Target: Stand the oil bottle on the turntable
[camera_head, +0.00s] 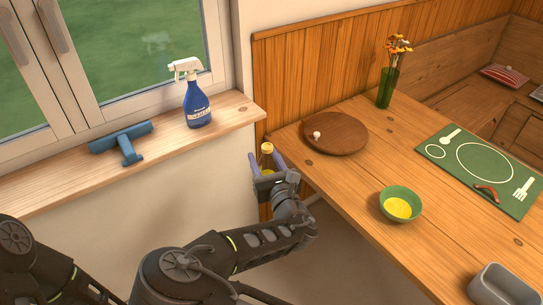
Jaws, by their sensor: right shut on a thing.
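The oil bottle (267,156) is small and yellow with a brown top. It is upright between the fingers of my right gripper (268,165), which is shut on it. Bottle and gripper are just left of the table's near left corner; the gripper hides the bottle's lower part. The turntable (336,136) is a round dark wooden disc on the table, to the right of and beyond the bottle. A small white knob-like thing (317,135) sits on its left part. My left gripper is not in view.
The wooden table (355,180) bears a green bowl (399,204) with yellow contents, a vase of flowers (387,88), a green placemat (450,165) and a grey tin (500,287). A blue spray bottle (197,104) and squeegee (124,142) are on the windowsill. Bare wood lies between turntable and bowl.

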